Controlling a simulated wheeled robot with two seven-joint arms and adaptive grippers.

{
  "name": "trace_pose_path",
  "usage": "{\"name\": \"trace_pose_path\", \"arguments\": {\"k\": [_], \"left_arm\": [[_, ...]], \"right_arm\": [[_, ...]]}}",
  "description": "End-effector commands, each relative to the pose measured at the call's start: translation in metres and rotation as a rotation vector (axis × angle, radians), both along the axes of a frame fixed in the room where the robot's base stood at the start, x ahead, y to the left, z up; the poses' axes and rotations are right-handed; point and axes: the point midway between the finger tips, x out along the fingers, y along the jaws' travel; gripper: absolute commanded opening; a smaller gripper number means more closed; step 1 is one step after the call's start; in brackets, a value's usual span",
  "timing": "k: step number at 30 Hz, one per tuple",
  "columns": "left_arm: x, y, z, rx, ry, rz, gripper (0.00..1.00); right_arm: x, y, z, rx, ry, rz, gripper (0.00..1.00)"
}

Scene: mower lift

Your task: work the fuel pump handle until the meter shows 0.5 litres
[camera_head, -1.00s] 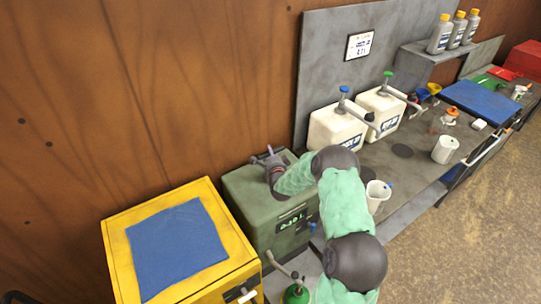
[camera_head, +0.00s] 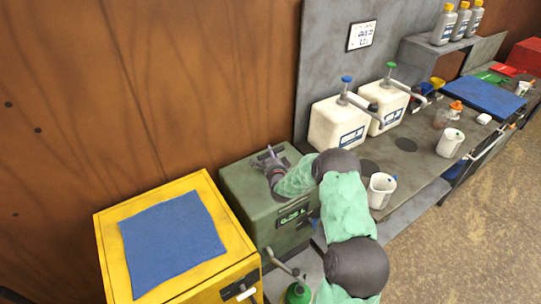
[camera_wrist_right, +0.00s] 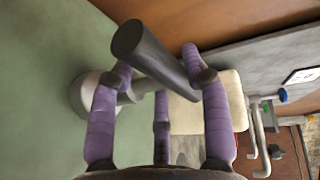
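The fuel pump is a dark green box (camera_head: 236,186) beside the yellow cabinet in the head view. A small meter (camera_head: 291,217) with glowing green figures is on its front; the figures are too blurred to read surely. My right gripper (camera_head: 270,161) is over the top of the green box at the pump handle. In the right wrist view, the handle is a dark grey bar (camera_wrist_right: 152,53) running between the purple fingers of my right gripper (camera_wrist_right: 158,72). The fingers curl round the bar, though their contact is partly hidden. My left gripper is not in view.
A yellow cabinet (camera_head: 107,240) with a blue cloth (camera_head: 171,241) stands at the left. Two white canisters with pumps (camera_head: 338,125) stand on the grey bench (camera_head: 424,158). A white jug (camera_head: 381,190) is close to my right arm. A green can (camera_head: 298,293) is below the pump.

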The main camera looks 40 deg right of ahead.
Motion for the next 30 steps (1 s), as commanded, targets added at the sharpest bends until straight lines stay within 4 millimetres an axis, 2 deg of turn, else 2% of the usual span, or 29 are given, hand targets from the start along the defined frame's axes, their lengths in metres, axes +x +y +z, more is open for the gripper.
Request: {"name": "trace_pose_path", "arguments": {"k": [10,14,30], "left_arm": [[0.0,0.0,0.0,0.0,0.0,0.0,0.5],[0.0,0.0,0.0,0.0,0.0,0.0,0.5],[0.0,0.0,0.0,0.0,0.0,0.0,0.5]], "right_arm": [[0.0,0.0,0.003,-0.002,-0.005,0.0,0.56],[-0.007,0.004,0.004,-0.002,-0.005,0.0,0.56],[-0.084,0.046,0.02,-0.001,-0.003,0.0,0.56]]}}
